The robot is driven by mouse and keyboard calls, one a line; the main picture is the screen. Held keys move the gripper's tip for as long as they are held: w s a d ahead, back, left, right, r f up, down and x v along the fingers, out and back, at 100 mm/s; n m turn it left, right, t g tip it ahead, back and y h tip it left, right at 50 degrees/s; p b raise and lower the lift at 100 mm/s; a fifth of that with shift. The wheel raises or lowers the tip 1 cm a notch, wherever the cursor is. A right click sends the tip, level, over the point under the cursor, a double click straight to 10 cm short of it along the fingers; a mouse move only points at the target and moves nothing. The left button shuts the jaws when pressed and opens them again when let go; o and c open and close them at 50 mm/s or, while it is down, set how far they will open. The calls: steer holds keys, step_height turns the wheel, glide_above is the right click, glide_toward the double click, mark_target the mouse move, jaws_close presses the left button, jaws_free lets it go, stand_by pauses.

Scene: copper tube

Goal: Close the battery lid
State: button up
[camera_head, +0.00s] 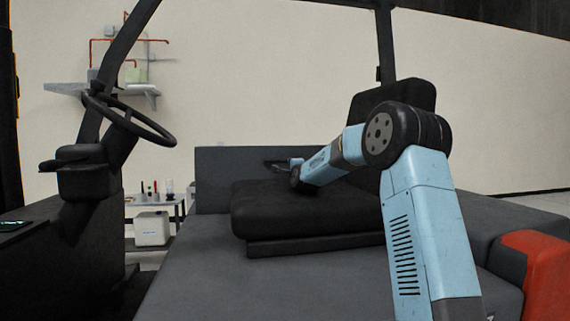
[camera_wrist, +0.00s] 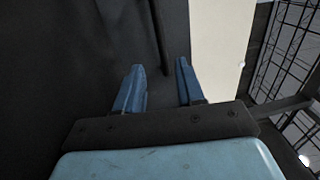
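The broad dark grey cover (camera_head: 240,285) under the black seat (camera_head: 310,215) appears to be the battery lid. It looks to lie about level, and I see no clear gap at its edges. My arm reaches over the seat from the right. My gripper (camera_head: 279,162) is small at the far side of the seat, by the grey rear panel (camera_head: 225,165). In the wrist view my gripper (camera_wrist: 160,68) has its two blue fingers apart. A thin dark edge runs down towards the space between them; I cannot tell whether it touches either finger.
A steering wheel (camera_head: 128,118) and dark posts stand at the left. The seat's backrest (camera_head: 395,95) rises behind my elbow. A red-orange part (camera_head: 535,275) is at the lower right. Beyond the vehicle are a small table (camera_head: 165,198) with a white box and a wall shelf (camera_head: 105,90).

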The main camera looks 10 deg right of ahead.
mark_target(285, 161)
steer(key=w, duration=1.3)
steer(key=shift+w+r, duration=0.1)
steer(key=shift+r, duration=0.25)
steer(key=shift+c, duration=0.5)
jaws_close()
steer(key=shift+f, duration=0.1)
